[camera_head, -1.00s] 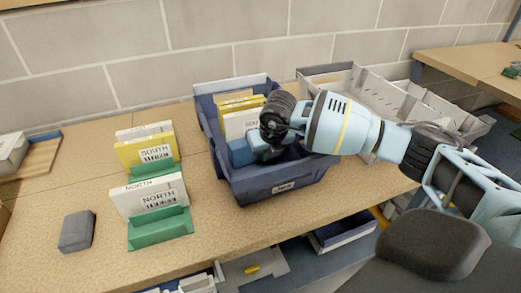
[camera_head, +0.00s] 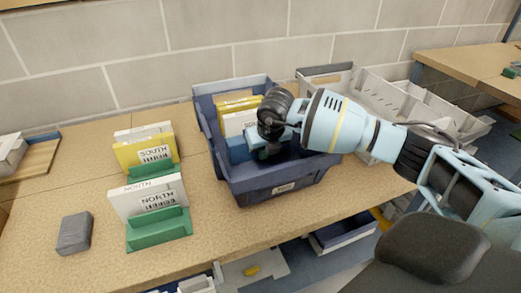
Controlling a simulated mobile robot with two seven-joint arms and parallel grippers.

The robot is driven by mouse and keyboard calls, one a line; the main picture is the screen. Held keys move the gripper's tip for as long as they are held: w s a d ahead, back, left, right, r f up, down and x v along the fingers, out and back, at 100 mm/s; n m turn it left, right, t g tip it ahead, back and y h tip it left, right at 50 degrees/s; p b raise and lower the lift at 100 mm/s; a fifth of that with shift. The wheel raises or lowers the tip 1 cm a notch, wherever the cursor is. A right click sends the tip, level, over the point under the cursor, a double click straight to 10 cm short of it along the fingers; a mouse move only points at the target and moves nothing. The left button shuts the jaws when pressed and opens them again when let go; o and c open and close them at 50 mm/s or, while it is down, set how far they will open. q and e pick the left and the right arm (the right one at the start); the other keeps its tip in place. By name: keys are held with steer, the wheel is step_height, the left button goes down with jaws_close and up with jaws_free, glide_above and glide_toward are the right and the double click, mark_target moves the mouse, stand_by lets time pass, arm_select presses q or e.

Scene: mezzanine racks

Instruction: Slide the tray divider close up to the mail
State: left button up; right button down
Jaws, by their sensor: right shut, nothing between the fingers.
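The blue tray (camera_head: 275,182) stands on the wooden table. Yellow and white mail (camera_head: 237,120) stands upright at its back left. A lighter blue divider (camera_head: 238,149) is inside the tray, just in front of the mail. My right gripper (camera_head: 262,152) reaches into the tray from the right, at the divider's right part; its fingers are shut with nothing between them. The wrist hides part of the divider and mail, so I cannot tell whether divider and mail touch. My left gripper is not in view.
Green holders with SOUTH mail (camera_head: 146,151) and NORTH mail (camera_head: 147,197) stand left of the tray. A grey block (camera_head: 75,233) lies at the front left. A grey partitioned bin (camera_head: 375,98) stands behind my right arm. A brick wall closes the back.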

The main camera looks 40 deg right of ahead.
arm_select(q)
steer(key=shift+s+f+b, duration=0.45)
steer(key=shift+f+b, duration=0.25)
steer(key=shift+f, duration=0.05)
arm_select(e)
steer(key=shift+w+d, duration=0.25)
steer(key=shift+w, duration=0.8)
steer(key=shift+w+d, duration=0.25)
steer(key=shift+w, duration=0.8)
stand_by(1.1)
steer(key=shift+s, duration=0.1)
steer(key=shift+s+a+r+p, duration=0.1)
steer(key=shift+s+p, duration=0.3)
steer(key=shift+p, duration=0.15)
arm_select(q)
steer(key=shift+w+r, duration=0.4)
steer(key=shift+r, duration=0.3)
arm_select(e)
steer(key=shift+s, duration=0.25)
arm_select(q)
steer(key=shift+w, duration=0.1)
